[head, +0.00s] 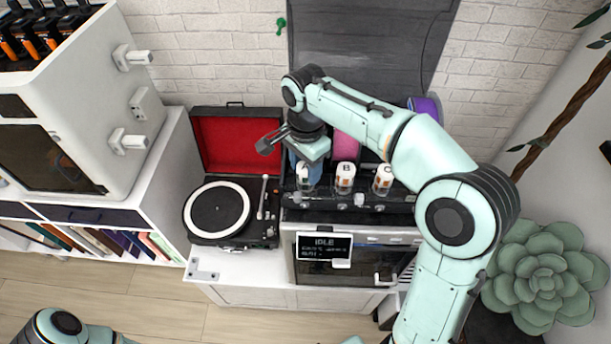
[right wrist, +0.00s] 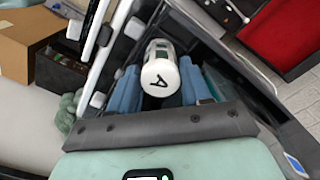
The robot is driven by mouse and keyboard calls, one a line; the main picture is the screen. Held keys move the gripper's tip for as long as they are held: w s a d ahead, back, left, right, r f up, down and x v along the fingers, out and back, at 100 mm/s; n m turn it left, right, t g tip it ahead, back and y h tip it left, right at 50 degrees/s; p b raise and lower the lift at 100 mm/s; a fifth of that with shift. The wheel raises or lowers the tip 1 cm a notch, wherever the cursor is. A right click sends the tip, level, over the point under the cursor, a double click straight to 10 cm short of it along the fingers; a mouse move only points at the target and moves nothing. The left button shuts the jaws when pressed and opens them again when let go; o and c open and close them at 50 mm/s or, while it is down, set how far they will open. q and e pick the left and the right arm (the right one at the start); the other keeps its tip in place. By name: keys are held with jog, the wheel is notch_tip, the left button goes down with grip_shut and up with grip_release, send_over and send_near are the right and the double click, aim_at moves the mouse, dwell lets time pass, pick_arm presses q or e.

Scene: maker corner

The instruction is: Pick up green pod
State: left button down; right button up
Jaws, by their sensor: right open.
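A row of white pods stands in a dark rack on the machine in the head view, lettered A (head: 303,176), B (head: 345,177) and C (head: 382,180). B and C show orange marks. In the right wrist view pod A (right wrist: 160,76) has a white cap and a dark greenish band; no other pod shows clearly as green. My right gripper (head: 304,168) is over pod A, pointing down. Its blue fingers (right wrist: 157,88) are open, one on each side of pod A. Contact cannot be told. My left gripper is out of view.
A record player (head: 217,209) with an open red lid stands left of the machine. The machine's front has a screen reading IDLE (head: 324,245) and a handle. Purple and pink rolls stand behind the pods. A green succulent (head: 541,277) is at right.

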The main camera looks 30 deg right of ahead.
jog(key=c, duration=0.7)
jog(key=shift+r, duration=0.1)
